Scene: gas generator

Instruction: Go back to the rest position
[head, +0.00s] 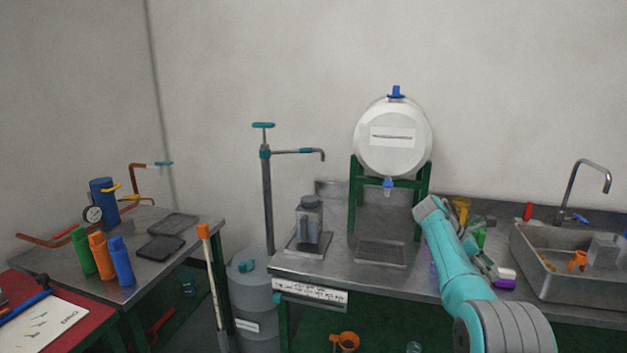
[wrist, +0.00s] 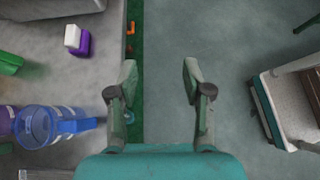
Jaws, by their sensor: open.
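My gripper (wrist: 158,85) is open and empty in the wrist view. Its two fingers stand apart over the edge of the steel workbench and the grey floor. In the head view my teal arm reaches up over the right part of the workbench (head: 342,262). In that view the gripper is mostly hidden behind the arm, and its fingertips cannot be made out clearly. Nothing is between the fingers.
A blue cup-like container (wrist: 42,125) and a purple-and-white block (wrist: 78,40) lie left of the fingers. A sink (head: 575,265) stands right of my arm. A white tank (head: 392,155) on a green stand is behind. Open floor (wrist: 220,60) lies right of the bench edge.

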